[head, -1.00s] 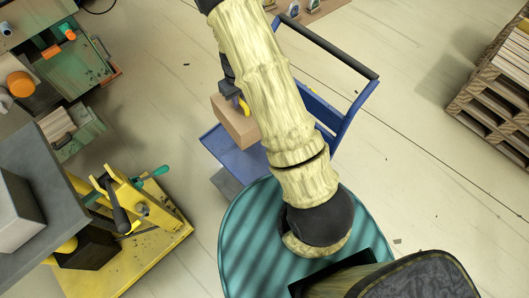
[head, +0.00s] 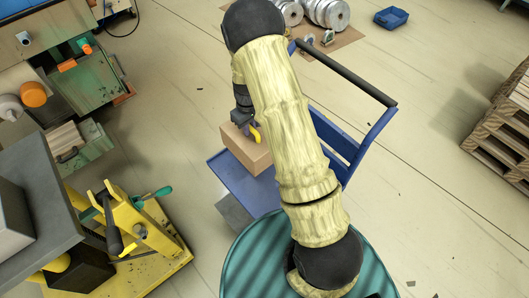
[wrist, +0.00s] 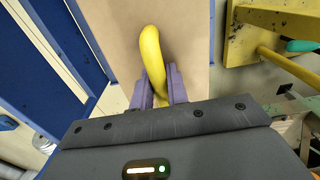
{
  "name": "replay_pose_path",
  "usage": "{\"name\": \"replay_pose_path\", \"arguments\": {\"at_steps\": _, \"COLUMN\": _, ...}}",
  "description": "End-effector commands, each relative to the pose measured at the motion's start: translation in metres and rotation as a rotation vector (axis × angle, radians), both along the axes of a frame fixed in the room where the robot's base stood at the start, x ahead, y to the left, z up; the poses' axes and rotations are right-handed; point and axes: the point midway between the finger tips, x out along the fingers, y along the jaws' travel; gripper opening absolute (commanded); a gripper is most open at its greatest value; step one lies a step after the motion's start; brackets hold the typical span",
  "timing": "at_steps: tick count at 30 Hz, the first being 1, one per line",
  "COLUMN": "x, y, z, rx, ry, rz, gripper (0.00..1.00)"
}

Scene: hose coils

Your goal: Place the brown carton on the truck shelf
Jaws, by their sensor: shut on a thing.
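The brown carton (head: 256,158) has a yellow curved handle on top. In the head view it shows over the blue platform of the truck (head: 228,179); I cannot tell whether it touches it. My gripper (head: 248,131) is above the carton, partly hidden behind my arm. In the wrist view the purple-grey fingers (wrist: 160,85) are shut on the yellow handle (wrist: 151,48), with the carton's flat brown top (wrist: 190,30) beyond them. The truck's push handle (head: 345,72) rises on the right; my arm hides part of the truck.
A teal round surface (head: 245,265) is in front of the truck. A yellow stand (head: 140,230) with a grey-topped bench is at left. Wooden pallets (head: 500,125) stand at right. Metal spools (head: 325,12) and a blue bin (head: 391,17) lie at the back. Floor right of the truck is clear.

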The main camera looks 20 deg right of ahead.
Motion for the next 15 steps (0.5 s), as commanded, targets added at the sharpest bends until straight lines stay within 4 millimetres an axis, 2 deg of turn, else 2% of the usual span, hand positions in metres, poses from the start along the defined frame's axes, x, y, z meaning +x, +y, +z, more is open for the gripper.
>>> {"name": "replay_pose_path", "arguments": {"at_steps": 9, "x": 0.0, "y": -0.001, "z": -0.046, "rx": 0.0, "ry": 0.001, "rz": -0.001, "gripper": 0.0}}
{"name": "replay_pose_path", "arguments": {"at_steps": 15, "x": 0.001, "y": 0.0, "z": -0.053, "rx": 0.001, "ry": -0.002, "rz": -0.001, "gripper": 0.0}}
